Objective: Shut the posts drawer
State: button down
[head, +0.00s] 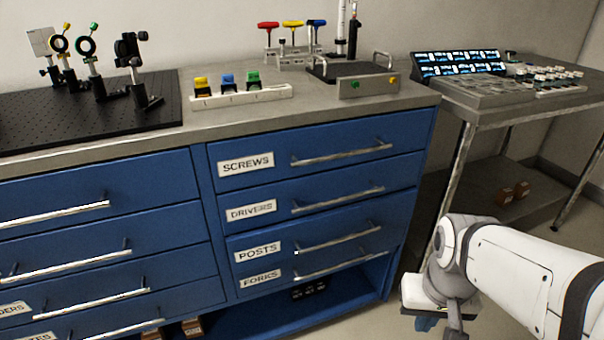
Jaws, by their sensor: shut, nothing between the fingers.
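The posts drawer (350,248) is a blue drawer front with a white POSTS label and a silver bar handle. It is third down in the right-hand stack of the bench. It appears to stand out a little from the drawers above and to cover the top of the forks drawer (345,272); how far is hard to tell. My gripper (427,323) is at the lower right, beside the cabinet's right end and apart from the drawer. It is shut and empty, with its fingers mostly hidden by my wrist.
The screws drawer (370,140) and drivers drawer (360,183) above look closed. An open lower shelf (265,318) holds small dark items. A side table (500,112) with trays stands at the right. The floor (360,325) in front of the cabinet's right end looks clear.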

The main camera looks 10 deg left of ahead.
jog(key=shift+d+r, duration=0.1)
jog(key=shift+d, duration=0.05)
jog(key=s+a+f+m+g+y, duration=0.2)
jog(key=a+f+m+g+y, duration=0.25)
jog(key=a+m, duration=0.35)
jog(key=m+t+y+b, duration=0.4)
jog(key=m+t+y, duration=0.65)
jog(key=m, duration=2.05)
send_near(247, 238)
jog(key=a+f+g+y, duration=0.1)
jog(key=a+g+y, duration=0.1)
jog(key=a+g, duration=0.1)
jog(key=shift+w+a+f+b, duration=0.1)
jog(key=shift+w+a+b, duration=0.3)
jog(key=shift+w, duration=0.4)
jog(key=shift+w+a+b, duration=0.2)
jog(key=shift+w+a, duration=0.3)
jog(key=shift+w, duration=0.3)
